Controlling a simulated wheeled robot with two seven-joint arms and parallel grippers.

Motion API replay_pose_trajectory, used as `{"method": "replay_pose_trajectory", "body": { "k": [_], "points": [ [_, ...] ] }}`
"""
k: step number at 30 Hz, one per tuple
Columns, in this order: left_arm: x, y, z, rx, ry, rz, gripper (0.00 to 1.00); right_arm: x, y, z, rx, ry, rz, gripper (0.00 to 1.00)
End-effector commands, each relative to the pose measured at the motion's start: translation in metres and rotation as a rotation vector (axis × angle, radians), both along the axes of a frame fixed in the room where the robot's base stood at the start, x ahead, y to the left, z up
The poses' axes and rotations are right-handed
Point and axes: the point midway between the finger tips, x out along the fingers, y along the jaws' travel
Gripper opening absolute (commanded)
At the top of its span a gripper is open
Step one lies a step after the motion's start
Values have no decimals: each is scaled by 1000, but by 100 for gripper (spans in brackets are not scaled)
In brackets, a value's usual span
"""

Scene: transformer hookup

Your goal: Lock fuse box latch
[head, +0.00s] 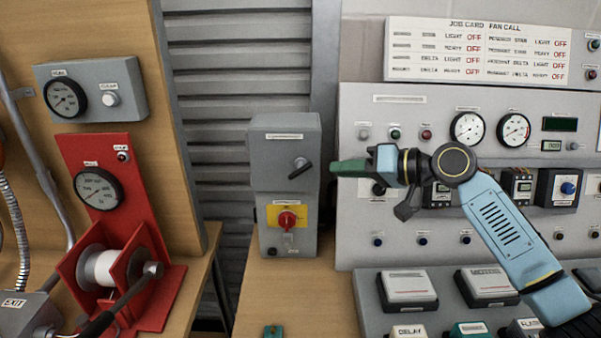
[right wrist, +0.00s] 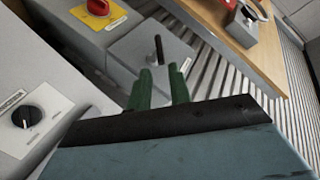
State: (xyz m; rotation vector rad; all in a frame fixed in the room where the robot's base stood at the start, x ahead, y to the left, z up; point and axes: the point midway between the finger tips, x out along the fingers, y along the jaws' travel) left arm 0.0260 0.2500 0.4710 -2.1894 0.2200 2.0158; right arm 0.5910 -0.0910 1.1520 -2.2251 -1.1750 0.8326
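The grey fuse box (head: 285,135) stands upright on the wooden bench in the head view. Its latch (head: 301,169) is a dark lever on the front of the lid, slanting up to the right. In the right wrist view the latch (right wrist: 158,48) stands out from the grey lid (right wrist: 140,42), just beyond the fingertips. My right gripper (head: 334,168) is just right of the latch, pointing left. Its green fingers (right wrist: 162,78) have a narrow gap between them with nothing in it. They appear apart from the latch. My left gripper is not in view.
Below the lid is a red rotary switch (head: 288,219) on a yellow plate. A grey control panel (head: 400,110) with gauges and knobs is close on the right. A red gauge stand (head: 120,165) with a spool is at left. Bare bench (head: 310,300) lies in front of the box.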

Motion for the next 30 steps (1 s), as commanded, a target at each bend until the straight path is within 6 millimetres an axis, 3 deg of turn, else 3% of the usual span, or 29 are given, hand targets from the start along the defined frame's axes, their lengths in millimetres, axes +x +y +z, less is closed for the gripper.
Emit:
{"method": "replay_pose_trajectory", "body": {
  "k": [12, 19, 29, 30],
  "points": [
    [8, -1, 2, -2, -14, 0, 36, 38, 73, -24, 1, 2, 1, 20],
    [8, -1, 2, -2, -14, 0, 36, 47, 90, -30, 1, 1, 0, 20],
    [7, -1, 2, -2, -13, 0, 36, 48, 92, -31, 0, 1, 0, 20],
    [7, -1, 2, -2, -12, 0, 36, 48, 92, -31, 0, 1, 0, 16]
  ]
}}
